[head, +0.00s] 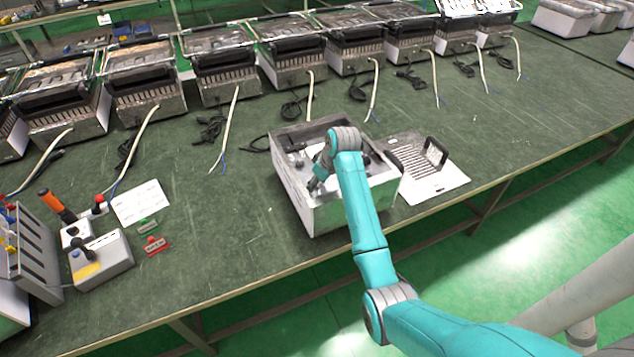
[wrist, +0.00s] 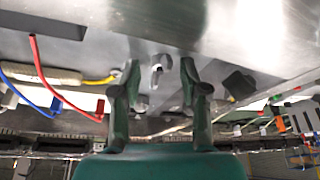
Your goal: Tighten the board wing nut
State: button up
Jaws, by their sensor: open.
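The open metal heating-element housing (head: 320,217) stands on the green bench, and my arm reaches down into it. My gripper (head: 316,184) is inside, partly hidden by the arm and the walls. In the wrist view my gripper (wrist: 160,68) is open, with its two dark green fingers apart. A small bright metal piece, which looks like the board wing nut (wrist: 157,76), shows between the fingertips against a grey metal surface. I cannot tell whether a finger touches it. The board itself is not clearly told apart from the housing.
A vented cover plate (head: 432,180) with a dark handle lies right of the housing. A control box (head: 100,258) and a white card (head: 141,202) lie to the left. Several similar units line the back. In the wrist view, red (wrist: 60,80) and blue wires hang left of the fingers.

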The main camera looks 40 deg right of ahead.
jog(key=shift+f, duration=0.2)
grip_shut()
